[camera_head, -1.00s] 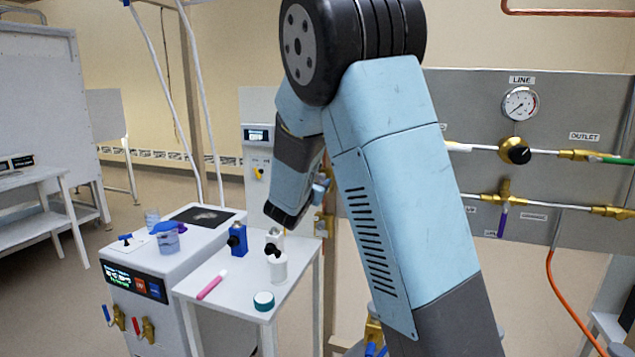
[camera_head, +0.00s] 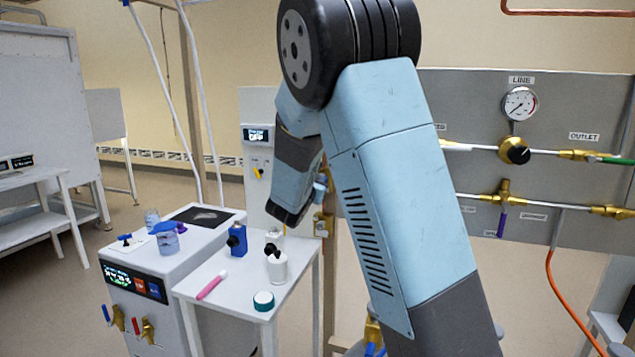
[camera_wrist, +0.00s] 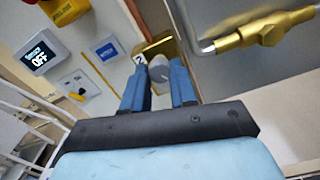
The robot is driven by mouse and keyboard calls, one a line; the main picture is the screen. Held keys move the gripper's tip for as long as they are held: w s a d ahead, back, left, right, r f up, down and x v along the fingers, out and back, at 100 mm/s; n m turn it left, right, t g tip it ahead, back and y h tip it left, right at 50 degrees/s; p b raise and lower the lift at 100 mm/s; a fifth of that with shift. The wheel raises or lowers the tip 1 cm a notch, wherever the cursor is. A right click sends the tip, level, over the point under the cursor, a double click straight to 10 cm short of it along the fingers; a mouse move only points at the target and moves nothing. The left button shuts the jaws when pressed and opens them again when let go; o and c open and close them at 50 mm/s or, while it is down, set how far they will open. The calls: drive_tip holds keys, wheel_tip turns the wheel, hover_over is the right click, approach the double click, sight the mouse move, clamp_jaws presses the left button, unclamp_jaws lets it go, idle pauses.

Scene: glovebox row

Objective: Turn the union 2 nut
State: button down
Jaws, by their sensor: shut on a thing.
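In the wrist view my gripper (camera_wrist: 158,88) points away from the camera, with its two blue fingers on either side of a grey, rounded nut (camera_wrist: 158,72). The fingers are closed on this nut. A small tag marked "2" (camera_wrist: 138,58) sits just left of it, with brass fitting (camera_wrist: 160,45) behind. The far side of the nut is hidden by the fingers. In the head view my arm hides most of the gripper; only a bit of blue shows beside the brass fittings on the post.
A brass valve on a pipe (camera_wrist: 262,32) runs close to the right of my gripper. In the head view, a white table (camera_head: 235,297) holds a blue bottle (camera_head: 237,240), a white bottle (camera_head: 278,268) and a pink marker (camera_head: 211,286).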

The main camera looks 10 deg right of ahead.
idle(0.3)
drive_tip(key=shift+f+m, duration=0.1)
drive_tip(key=shift+m, duration=2.8)
drive_tip(key=c, duration=0.9)
unclamp_jaws()
drive_tip(key=shift+s, duration=0.1)
drive_tip(key=v, duration=1.3)
drive_tip(key=shift+s+a, duration=0.2)
drive_tip(key=shift+s, duration=0.05)
